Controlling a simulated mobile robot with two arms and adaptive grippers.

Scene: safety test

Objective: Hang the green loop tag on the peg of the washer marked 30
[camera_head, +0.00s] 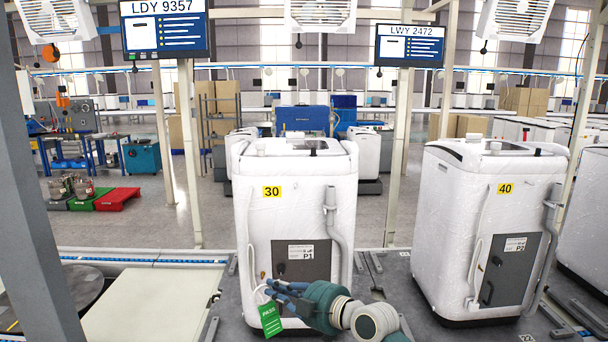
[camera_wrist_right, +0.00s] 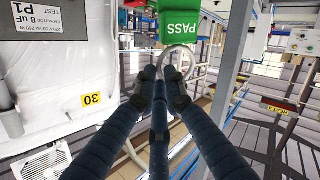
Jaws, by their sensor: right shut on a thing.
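The washer marked 30 (camera_head: 312,215) stands upright in the middle of the head view, with a yellow 30 label and a dark panel marked P1 low on its front. A small dark knob (camera_head: 281,268) shows at the panel's left; I cannot tell for sure whether it is the peg. My right gripper (camera_head: 272,289) is in front of the washer's lower left, shut on the white loop of the green tag (camera_head: 270,319), which hangs below. In the right wrist view the fingertips (camera_wrist_right: 172,80) pinch the loop, and the tag (camera_wrist_right: 190,22) reads PASS. My left gripper is out of view.
The washer marked 40 (camera_head: 476,230) stands to the right, with floor between the two. A pale flat panel (camera_head: 145,305) lies at the left beside a grey post (camera_head: 40,190).

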